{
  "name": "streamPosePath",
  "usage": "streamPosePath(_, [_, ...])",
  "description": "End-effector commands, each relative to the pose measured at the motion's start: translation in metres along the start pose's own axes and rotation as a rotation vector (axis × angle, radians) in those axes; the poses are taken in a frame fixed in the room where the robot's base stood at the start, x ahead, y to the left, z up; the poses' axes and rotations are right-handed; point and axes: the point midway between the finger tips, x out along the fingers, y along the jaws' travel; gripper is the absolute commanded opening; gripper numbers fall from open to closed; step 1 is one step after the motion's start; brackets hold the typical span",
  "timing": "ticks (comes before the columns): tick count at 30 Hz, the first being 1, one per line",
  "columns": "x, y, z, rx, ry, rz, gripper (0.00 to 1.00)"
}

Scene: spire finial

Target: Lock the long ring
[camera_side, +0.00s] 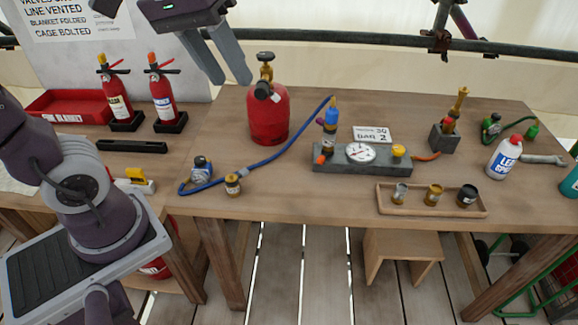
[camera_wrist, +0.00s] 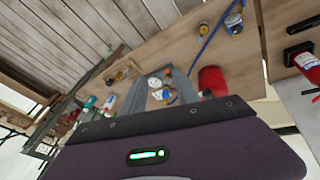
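My gripper (camera_side: 233,82) is at the top of the side view, in the air left of the red gas cylinder (camera_side: 268,115). Its two fingers are apart with nothing between them; they also show in the wrist view (camera_wrist: 160,95). I cannot tell which part is the long ring. A wooden tray (camera_side: 415,207) at the front right holds a silver ring (camera_side: 400,194), a brass ring (camera_side: 433,195) and a black ring (camera_side: 467,195). A grey block (camera_side: 330,160) carries a round gauge (camera_side: 360,152), a blue-topped fitting and a yellow knob (camera_side: 398,150).
A small dark block with a brass fitting (camera_side: 443,137) and a white bottle (camera_side: 505,155) stand right. Fire extinguishers (camera_side: 162,95) stand left. The front middle is clear.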

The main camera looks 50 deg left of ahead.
Motion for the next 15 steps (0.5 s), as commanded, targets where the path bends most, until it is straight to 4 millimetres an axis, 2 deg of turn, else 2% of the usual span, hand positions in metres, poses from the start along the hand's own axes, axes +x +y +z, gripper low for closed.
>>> streamPosePath(1, [-0.003,-0.008,0.029,0.108,0.039,-0.003,0.36])
streamPosePath(3, [0.000,-0.019,0.061,0.251,0.085,-0.023,0.36])
streamPosePath(6, [0.007,-0.032,0.088,0.384,0.128,-0.053,0.36])
streamPosePath(9, [0.011,-0.037,0.098,0.438,0.145,-0.067,0.36])
streamPosePath(15, [0.011,-0.038,0.099,0.443,0.144,-0.068,0.36])
